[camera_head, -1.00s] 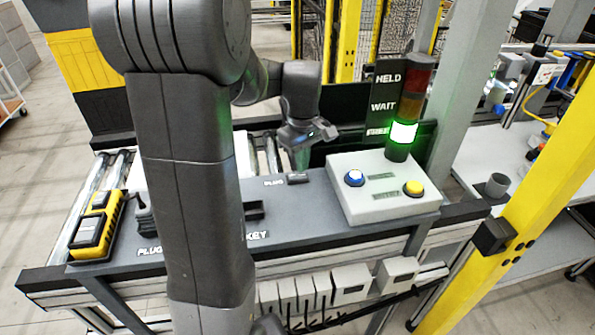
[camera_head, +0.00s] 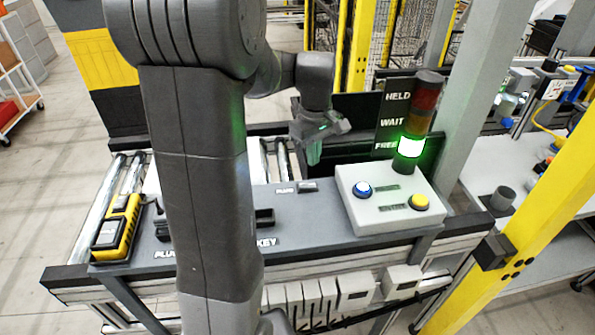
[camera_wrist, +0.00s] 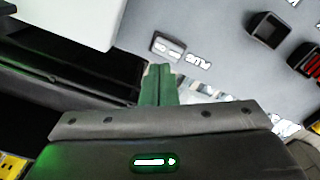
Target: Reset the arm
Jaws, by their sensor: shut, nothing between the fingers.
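My gripper (camera_head: 312,150) hangs above the back of the grey bench panel, left of the signal tower, with its fingers pointing down. In the wrist view its green-lit fingers (camera_wrist: 158,84) are together with nothing between them. My arm crosses the middle of the head view and hides part of the panel and the conveyor behind it.
A grey control box (camera_head: 390,205) with a blue-white and a yellow button stands on the panel. The signal tower (camera_head: 415,120) behind it glows green beside FREE. A yellow-black pendant (camera_head: 116,228) lies at the left. A dark KEY socket (camera_head: 264,217) and a small PLUG piece (camera_wrist: 168,46) sit on the panel.

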